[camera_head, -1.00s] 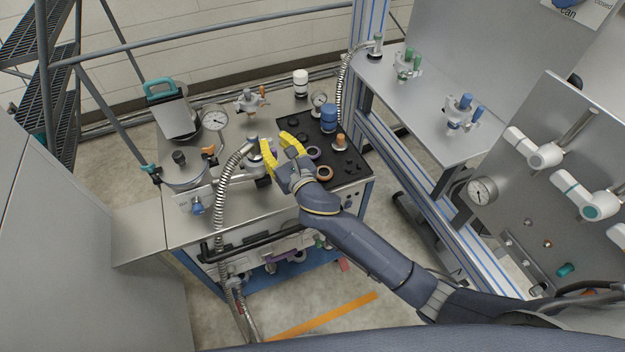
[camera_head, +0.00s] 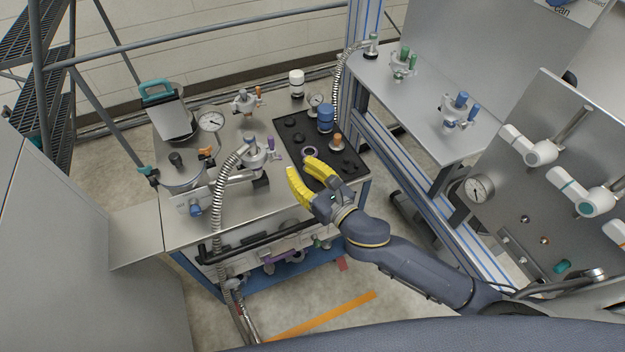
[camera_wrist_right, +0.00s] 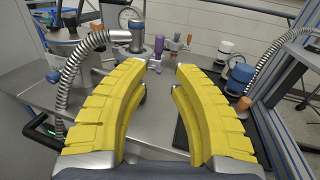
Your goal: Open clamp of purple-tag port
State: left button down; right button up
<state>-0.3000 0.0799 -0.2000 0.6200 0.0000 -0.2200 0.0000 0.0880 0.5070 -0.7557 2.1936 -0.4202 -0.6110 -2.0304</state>
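The purple-tag port (camera_head: 255,153) stands on the steel cart top, with the end of a ribbed metal hose at it. Its purple-tipped clamp part (camera_head: 271,142) sticks up at its right side. The purple piece also shows in the wrist view (camera_wrist_right: 159,46), beyond and between my fingertips. Whether the clamp is open or closed is too small to tell. My right gripper (camera_head: 300,167) has yellow fingers, open and empty, to the right of and nearer than the port, apart from it. In the wrist view the fingers (camera_wrist_right: 157,66) stand wide apart. My left gripper is not in view.
The ribbed hose (camera_head: 218,205) arches down left. A gauge (camera_head: 211,121) and an orange-tagged fitting (camera_head: 245,101) stand farther back.

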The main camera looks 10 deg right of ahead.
jog(key=s+d+m, duration=0.1)
jog(key=s, duration=0.1)
jog(key=s+d+m, duration=0.1)
jog(key=m, duration=0.1)
jog(key=shift+s+d, duration=0.1)
jog(key=shift+s, duration=0.25)
jog(key=shift+d+m, duration=0.1)
jog(key=shift+m, duration=0.2)
dwell(0.4)
